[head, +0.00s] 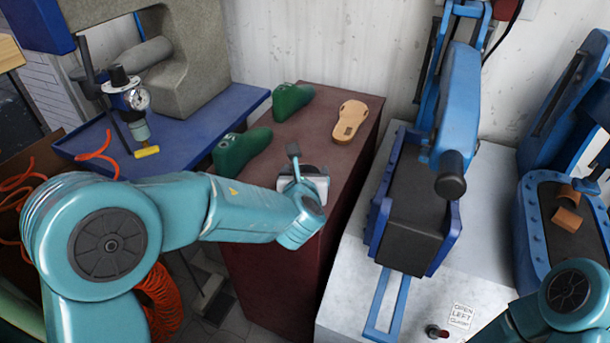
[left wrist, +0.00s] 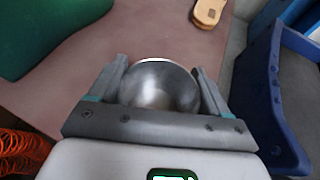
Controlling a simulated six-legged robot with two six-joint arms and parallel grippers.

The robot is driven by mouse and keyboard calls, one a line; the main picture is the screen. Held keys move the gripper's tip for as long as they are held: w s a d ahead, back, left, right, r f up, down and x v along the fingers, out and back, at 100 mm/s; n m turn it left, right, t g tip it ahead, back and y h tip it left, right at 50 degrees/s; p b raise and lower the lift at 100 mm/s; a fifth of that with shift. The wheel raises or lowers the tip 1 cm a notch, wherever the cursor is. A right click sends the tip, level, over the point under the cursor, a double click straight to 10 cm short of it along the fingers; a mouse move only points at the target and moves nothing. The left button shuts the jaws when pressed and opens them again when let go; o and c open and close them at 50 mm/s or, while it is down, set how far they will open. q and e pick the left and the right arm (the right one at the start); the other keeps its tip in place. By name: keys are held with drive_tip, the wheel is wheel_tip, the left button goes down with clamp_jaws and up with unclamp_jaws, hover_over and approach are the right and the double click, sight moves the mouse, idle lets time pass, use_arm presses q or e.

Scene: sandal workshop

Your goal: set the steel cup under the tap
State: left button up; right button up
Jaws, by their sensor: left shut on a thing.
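My left gripper (head: 304,170) is over the dark red bench top. In the left wrist view the left gripper (left wrist: 158,90) has one finger on each side of the round, shiny steel cup (left wrist: 158,84) and is shut on it. In the head view the cup is mostly hidden by the gripper. I cannot tell whether it touches the bench. A yellow tap (head: 146,151) hangs below a gauge unit (head: 130,98) at the left, well away from the cup. My right gripper is out of view; only part of my right arm shows at lower right.
The red bench (head: 345,97) carries green shoe lasts (head: 240,150) and a tan sole (head: 350,121). A blue table (head: 215,115) stands below the gauge unit. Orange hoses (head: 20,190) hang at the left. A blue press (head: 455,120) stands right of the bench.

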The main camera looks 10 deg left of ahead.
use_arm(q)
drive_tip(key=shift+f, duration=0.1)
drive_tip(key=o, duration=0.8)
drive_tip(key=shift+w, duration=0.1)
drive_tip(key=shift+c, duration=0.2)
drive_tip(key=shift+o, duration=1.2)
